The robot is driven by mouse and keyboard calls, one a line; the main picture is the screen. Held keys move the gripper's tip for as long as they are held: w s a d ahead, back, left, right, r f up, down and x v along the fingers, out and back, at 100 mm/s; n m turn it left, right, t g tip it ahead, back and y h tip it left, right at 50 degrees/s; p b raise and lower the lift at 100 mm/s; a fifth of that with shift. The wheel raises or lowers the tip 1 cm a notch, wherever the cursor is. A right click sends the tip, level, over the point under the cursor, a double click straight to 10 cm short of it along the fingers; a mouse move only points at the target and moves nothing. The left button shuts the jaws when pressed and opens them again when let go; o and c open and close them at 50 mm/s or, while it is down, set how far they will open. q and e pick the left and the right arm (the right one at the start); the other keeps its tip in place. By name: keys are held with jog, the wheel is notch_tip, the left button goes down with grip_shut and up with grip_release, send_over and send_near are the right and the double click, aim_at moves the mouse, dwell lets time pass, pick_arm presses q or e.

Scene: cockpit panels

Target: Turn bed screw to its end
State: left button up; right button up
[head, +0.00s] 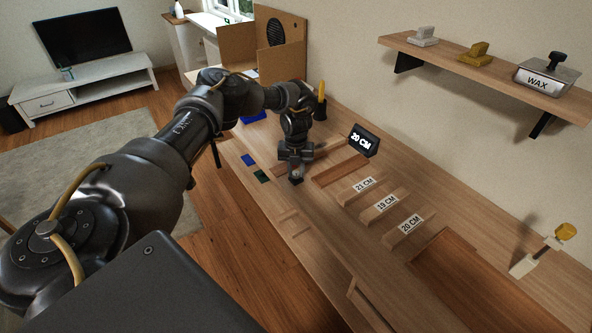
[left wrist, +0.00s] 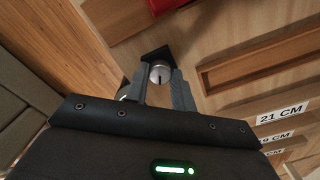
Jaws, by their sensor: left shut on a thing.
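The bed screw (left wrist: 159,73) is a round silver head with a dark slot, seen in the left wrist view at the mouth of a dark bracket. My left gripper (left wrist: 158,86) has one finger on each side of it and is shut on it. In the head view my left gripper (head: 297,177) points down at the bench top (head: 285,235), and the screw is mostly hidden by the fingers. My right gripper is not in view.
Labelled wooden blocks (head: 384,206) sit nearer. A wall shelf (head: 480,70) holds a "WAX" box (head: 540,80). A clamp-like tool (head: 545,248) stands at the right.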

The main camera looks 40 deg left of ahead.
aim_at(296, 173)
pick_arm(q)
jog(key=m, duration=0.4)
jog(key=m+b, duration=0.1)
jog(key=m, duration=0.3)
jog(key=shift+m, duration=0.4)
jog(key=m, duration=0.4)
jog(key=shift+m+b, duration=0.4)
jog(key=shift+m, duration=1.6)
jog(key=o, duration=1)
notch_tip(296, 173, up, 11)
jog(key=b, duration=0.1)
jog(key=shift+b, duration=0.3)
